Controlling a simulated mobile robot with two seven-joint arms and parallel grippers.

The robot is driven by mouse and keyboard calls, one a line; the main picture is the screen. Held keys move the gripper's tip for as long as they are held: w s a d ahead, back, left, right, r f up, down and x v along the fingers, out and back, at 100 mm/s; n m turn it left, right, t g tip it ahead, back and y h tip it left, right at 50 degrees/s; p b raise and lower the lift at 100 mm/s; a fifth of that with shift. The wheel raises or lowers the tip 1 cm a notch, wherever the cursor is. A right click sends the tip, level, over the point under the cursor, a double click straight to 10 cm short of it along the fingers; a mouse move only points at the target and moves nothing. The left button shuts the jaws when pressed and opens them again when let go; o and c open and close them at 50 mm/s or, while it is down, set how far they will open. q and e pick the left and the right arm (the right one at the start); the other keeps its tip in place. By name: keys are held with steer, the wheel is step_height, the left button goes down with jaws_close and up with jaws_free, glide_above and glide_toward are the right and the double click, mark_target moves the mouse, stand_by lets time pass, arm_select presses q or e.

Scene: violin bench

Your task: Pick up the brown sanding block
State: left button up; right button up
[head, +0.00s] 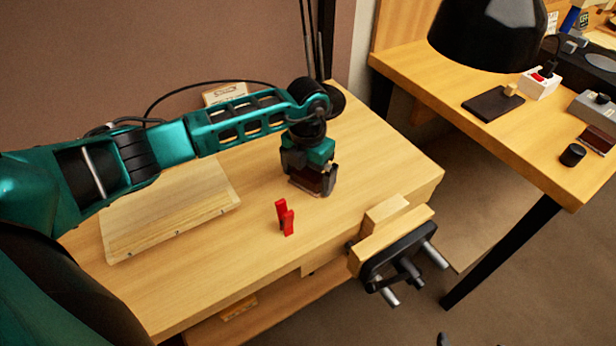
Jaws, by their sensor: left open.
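The brown sanding block (314,183) appears as a dark reddish-brown block on the wooden bench. My left gripper (309,172) points down right over it, its open fingers close to the block. The gripper hides the upper part of the block, and I cannot tell whether the fingers touch it. Another dark reddish-brown block (598,139) lies on the other table at the far right. My right gripper is not in view.
A pale board (170,210) lies at left. A vise (395,255) juts from the bench's right edge. A black lamp shade (488,32) hangs at upper right. The bench front is clear.

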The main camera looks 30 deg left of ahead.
mark_target(308, 173)
arm_select(q)
steer(key=shift+c, duration=0.3)
steer(key=c, duration=0.9)
steer(key=shift+r, duration=0.15)
step_height(308, 173, up, 20)
steer(key=shift+f, duration=0.1)
